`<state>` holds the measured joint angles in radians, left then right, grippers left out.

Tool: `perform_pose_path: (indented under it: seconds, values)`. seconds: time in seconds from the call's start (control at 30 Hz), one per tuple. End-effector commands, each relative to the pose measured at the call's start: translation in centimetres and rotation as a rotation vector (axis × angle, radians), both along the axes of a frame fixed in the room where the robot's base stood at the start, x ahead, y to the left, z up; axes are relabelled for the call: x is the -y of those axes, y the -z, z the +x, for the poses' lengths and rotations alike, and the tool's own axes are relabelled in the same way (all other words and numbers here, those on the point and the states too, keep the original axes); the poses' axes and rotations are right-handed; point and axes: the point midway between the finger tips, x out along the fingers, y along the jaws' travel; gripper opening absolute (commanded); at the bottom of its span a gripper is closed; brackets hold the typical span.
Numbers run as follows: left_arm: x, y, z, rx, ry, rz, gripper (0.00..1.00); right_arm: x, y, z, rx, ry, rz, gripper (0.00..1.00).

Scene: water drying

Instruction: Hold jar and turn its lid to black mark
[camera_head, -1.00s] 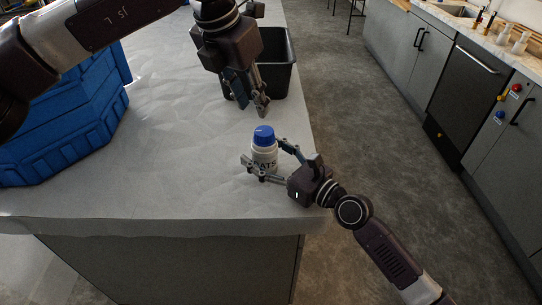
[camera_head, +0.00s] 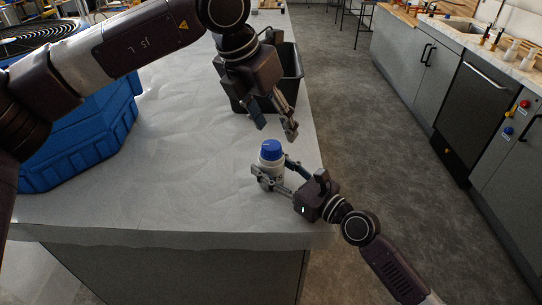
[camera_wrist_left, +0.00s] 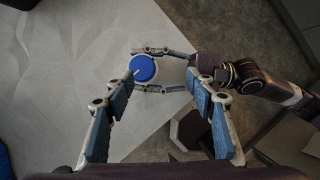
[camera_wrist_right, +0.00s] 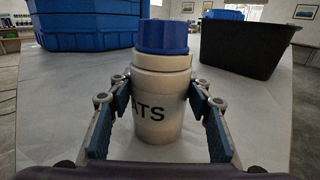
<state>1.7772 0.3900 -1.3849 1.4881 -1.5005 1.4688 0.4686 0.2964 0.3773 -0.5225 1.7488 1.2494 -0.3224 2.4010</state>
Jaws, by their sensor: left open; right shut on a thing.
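The jar (camera_head: 271,168) is white with dark lettering and stands upright near the right edge of the table. Its blue lid (camera_head: 271,150) is on top. My right gripper (camera_head: 274,178) is shut on the jar's body, with a finger on each side, as the right wrist view shows the jar (camera_wrist_right: 157,110) between them. My left gripper (camera_head: 277,131) is open and empty, pointing down above and just behind the jar. In the left wrist view the lid (camera_wrist_left: 143,68) lies ahead of the open fingers, with a light line on its left side. I cannot make out a black mark.
A blue crate (camera_head: 85,135) stands at the left of the table. A black bin (camera_head: 290,65) stands behind my left gripper. The table (camera_head: 185,170) is clear between the crate and jar, and its right edge is close to the jar.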

Motion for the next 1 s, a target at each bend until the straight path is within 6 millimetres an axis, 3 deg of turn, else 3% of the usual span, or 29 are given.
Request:
perform_pose_path:
  seconds: [0.1,0.27,0.4,0.53,0.63,0.77,0.87,1.0]
  values:
    - [5.5,3.3,-2.2,-0.062,0.057,-0.158,0.51,0.0,0.0,0.0,0.0,-0.001,0.0,0.09]
    - [14.2,5.6,-7.0,-0.182,0.106,-0.47,0.51,0.0,0.0,0.0,0.0,0.0,0.0,0.09]
    - [20.3,4.9,-11.3,-0.313,0.099,-0.763,0.51,0.0,0.0,0.0,0.0,0.0,0.0,0.09]
    - [24.0,2.5,-14.5,-0.446,0.047,-1.038,0.51,0.0,0.0,0.0,0.0,0.0,0.0,0.09]
    - [25.4,0.0,-15.9,-0.554,-0.025,-1.252,0.51,0.0,0.0,0.0,0.0,0.0,0.0,0.09]
    - [25.5,-3.4,-16.3,-0.695,-0.158,-1.524,0.51,0.0,0.0,0.0,0.0,0.0,0.0,0.09]
    - [24.3,-5.4,-15.4,-0.799,-0.292,-1.727,0.51,0.0,0.0,0.0,0.0,0.0,0.0,0.09]
    - [20.8,-6.7,-13.0,-0.931,-0.531,-1.999,0.51,0.0,0.0,0.0,0.0,0.0,0.0,0.09]
